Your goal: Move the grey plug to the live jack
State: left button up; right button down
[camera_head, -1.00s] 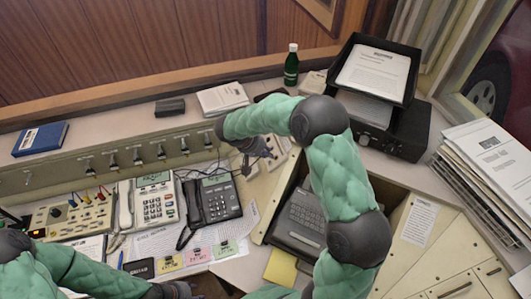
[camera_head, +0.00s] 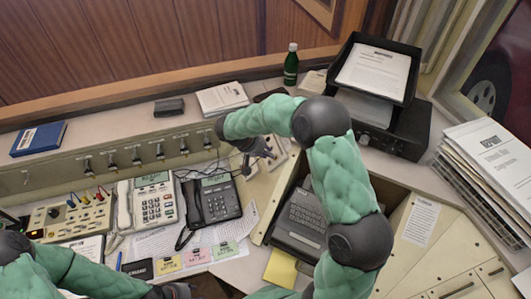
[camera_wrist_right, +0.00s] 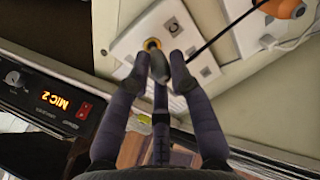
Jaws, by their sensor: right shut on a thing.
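In the right wrist view my right gripper (camera_wrist_right: 161,57) is shut on the grey plug (camera_wrist_right: 160,70). The plug sits at a yellow-ringed jack (camera_wrist_right: 152,44) on a white plate (camera_wrist_right: 127,48); the fingers hide whether it is seated in it. More square sockets without a coloured ring show on that plate. In the head view the right gripper (camera_head: 260,148) reaches the panel right of the dark phone, and the plug is too small to make out. My left gripper (camera_head: 178,290) is at the bottom edge, its fingers unclear.
A black cable (camera_wrist_right: 226,28) runs beside the fingers to an orange part (camera_wrist_right: 285,8). A black unit with a lit MIC 2 display (camera_wrist_right: 60,103) lies left. In the head view a dark phone (camera_head: 212,199), a typewriter-like machine (camera_head: 300,222) and a green bottle (camera_head: 291,65) stand around.

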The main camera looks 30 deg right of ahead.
jog(key=shift+d+f+b, duration=0.15)
jog(key=shift+b, duration=0.15)
dwell(1.2)
jog(key=shift+s+d+f+b, duration=0.15)
jog(key=shift+d+f+b, duration=0.15)
jog(key=shift+b, duration=0.5)
jog(key=shift+b, duration=0.3)
dwell(1.1)
jog(key=shift+s+f+b, duration=0.2)
jog(key=shift+b, duration=0.25)
dwell(0.6)
jog(key=shift+a+r, duration=0.1)
jog(key=shift+a, duration=0.05)
dwell(0.4)
